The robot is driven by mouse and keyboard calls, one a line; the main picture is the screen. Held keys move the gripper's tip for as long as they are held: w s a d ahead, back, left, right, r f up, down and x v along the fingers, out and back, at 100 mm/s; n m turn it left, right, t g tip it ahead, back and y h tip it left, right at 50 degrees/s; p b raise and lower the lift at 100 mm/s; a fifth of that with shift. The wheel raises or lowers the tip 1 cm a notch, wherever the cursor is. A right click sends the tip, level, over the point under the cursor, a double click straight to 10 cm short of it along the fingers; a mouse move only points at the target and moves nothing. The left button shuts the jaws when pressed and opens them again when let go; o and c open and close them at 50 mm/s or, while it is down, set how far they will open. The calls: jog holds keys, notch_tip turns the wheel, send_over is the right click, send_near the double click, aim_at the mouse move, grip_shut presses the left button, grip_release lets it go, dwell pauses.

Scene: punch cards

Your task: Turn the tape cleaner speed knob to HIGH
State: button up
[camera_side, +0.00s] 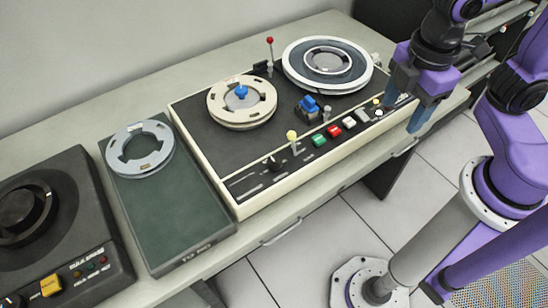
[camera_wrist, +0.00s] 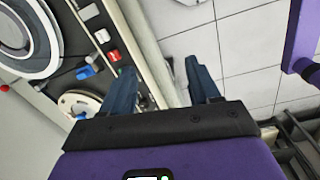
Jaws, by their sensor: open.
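A machine with two reels (camera_side: 200,137) stands mid-bench in the side view. A dark knob (camera_side: 275,163) sits on its front strip, left of a yellow-ball lever (camera_side: 292,135). I cannot read its markings or tell its setting. A black device (camera_side: 65,175) with a large round top stands at the left, its label too small to read surely; a dark knob (camera_side: 14,300) is cut by the frame's edge. I cannot tell which is the tape cleaner. My gripper (camera_side: 402,117) is open and empty above the machine's right end. Its fingers also show in the wrist view (camera_wrist: 160,68).
Green, red and white buttons (camera_side: 334,131) line the machine's front. A blue block (camera_side: 308,104) and a thin red-topped lever (camera_side: 270,50) stand up from it. A green tray (camera_side: 165,215) with a grey reel (camera_side: 140,150) lies between the devices. Tiled floor lies in front.

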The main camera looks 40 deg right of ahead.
jog(key=w+a+n+t+h, duration=0.1)
jog(key=w+a+n, duration=0.5)
jog(key=a, duration=0.6)
jog(key=n+t+h, duration=0.2)
jog(key=n, duration=0.3)
send_near(275, 162)
jog(key=x, duration=0.8)
jog(key=shift+f, duration=0.1)
jog(key=c, duration=1)
